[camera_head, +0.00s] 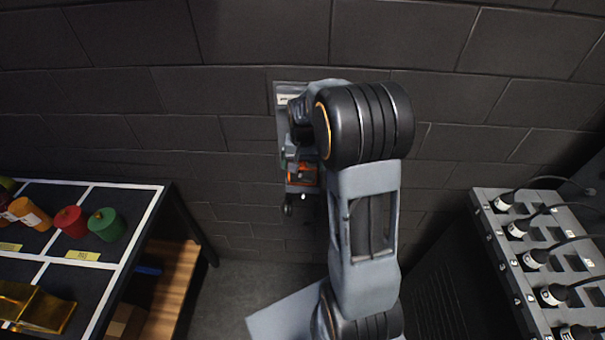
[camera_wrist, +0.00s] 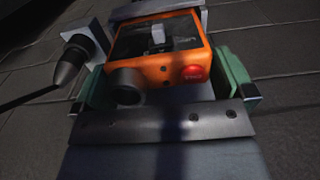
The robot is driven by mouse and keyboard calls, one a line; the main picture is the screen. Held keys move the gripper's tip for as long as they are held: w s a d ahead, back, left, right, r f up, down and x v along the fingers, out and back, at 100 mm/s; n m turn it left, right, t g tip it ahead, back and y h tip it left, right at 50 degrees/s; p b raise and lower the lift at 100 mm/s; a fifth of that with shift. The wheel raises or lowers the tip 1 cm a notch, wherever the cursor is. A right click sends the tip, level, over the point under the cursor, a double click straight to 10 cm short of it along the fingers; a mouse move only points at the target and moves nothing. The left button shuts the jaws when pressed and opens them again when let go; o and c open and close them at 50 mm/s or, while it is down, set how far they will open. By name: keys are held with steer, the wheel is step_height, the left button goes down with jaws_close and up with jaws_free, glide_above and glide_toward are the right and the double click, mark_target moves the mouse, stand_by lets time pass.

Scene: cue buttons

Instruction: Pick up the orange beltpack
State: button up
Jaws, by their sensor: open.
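The orange beltpack (camera_wrist: 152,75) has a dark face, a red round button and a dark round knob or socket at its near end. In the wrist view it sits between the two green fingers of my gripper (camera_wrist: 165,82), which are open on either side of it. I cannot tell whether either finger touches it. In the head view the beltpack (camera_head: 301,180) shows as a small orange patch at the wall, partly hidden by my arm and gripper (camera_head: 292,160). A grey holder (camera_wrist: 202,15) shows behind it.
A black connector with a cable (camera_wrist: 72,62) hangs just left of the beltpack. A table with colored items (camera_head: 140,215) stands at left. A grey panel with several plugged black cables (camera_head: 505,255) stands at right. Dark block wall (camera_head: 240,110) lies close behind.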

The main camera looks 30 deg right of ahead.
steer(key=shift+f, duration=0.2)
steer(key=shift+c, duration=0.3)
steer(key=c, duration=0.6)
steer(key=shift+c, duration=0.3)
steer(key=shift+r, duration=0.15)
